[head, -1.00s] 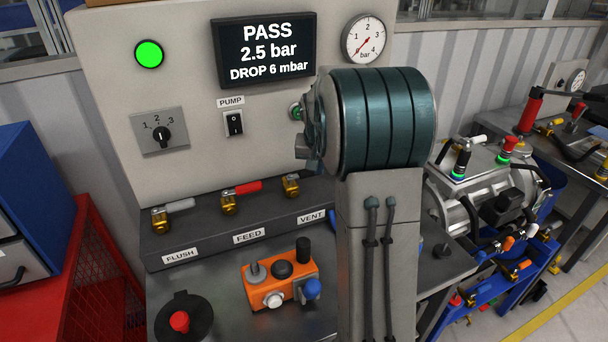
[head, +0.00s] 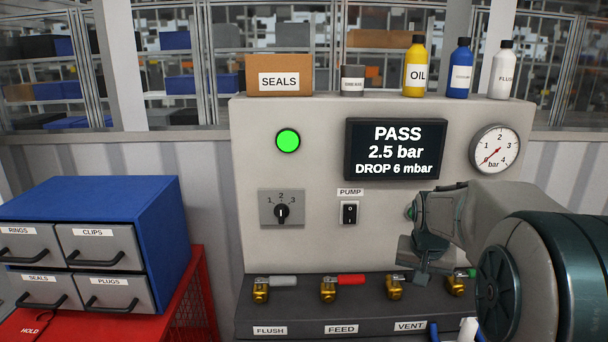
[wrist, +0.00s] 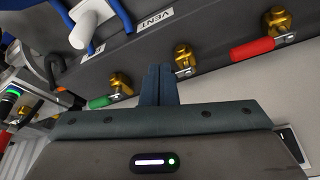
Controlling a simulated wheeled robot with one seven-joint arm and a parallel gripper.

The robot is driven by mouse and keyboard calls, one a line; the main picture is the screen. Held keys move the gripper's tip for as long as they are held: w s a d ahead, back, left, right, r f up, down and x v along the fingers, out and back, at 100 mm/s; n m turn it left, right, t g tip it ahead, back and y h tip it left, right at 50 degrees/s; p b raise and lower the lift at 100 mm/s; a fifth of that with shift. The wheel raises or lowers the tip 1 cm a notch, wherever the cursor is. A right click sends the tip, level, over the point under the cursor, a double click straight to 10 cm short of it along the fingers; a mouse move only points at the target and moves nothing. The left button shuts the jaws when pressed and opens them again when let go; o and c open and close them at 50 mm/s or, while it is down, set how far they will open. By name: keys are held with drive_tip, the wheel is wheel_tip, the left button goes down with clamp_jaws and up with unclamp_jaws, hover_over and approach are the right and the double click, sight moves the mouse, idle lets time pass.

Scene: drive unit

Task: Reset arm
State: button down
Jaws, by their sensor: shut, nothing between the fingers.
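My gripper (head: 422,281) is in front of the grey test panel (head: 330,235), right of the pump switch (head: 349,213) and just above the valve row. In the wrist view its two fingers (wrist: 157,68) are together with nothing between them. My arm comes in from the right of the head view and hides the panel's lower right part. The screen (head: 396,149) reads PASS, 2.5 bar, DROP 6 mbar. The green lamp (head: 288,140) is lit. The gauge (head: 495,149) is at upper right.
Brass valves (head: 328,290) with grey, red and green handles stand close under my gripper; the red handle (wrist: 252,49) also shows in the wrist view. A SEALS box (head: 279,75) and bottles (head: 414,68) top the panel. A blue drawer cabinet (head: 150,225) stands left on a red cart (head: 195,290).

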drive_tip(key=s+a+n, duration=0.1)
drive_tip(key=s+a, duration=0.3)
drive_tip(key=s, duration=0.3)
drive_tip(key=s+a+n+y, duration=0.1)
drive_tip(key=s+a+n, duration=0.1)
drive_tip(key=s, duration=0.6)
drive_tip(key=s+a+f+n, duration=0.1)
drive_tip(key=s+a, duration=0.4)
drive_tip(key=s, duration=0.2)
drive_tip(key=shift+s+a+n, duration=0.25)
drive_tip(key=shift+a+n, duration=0.05)
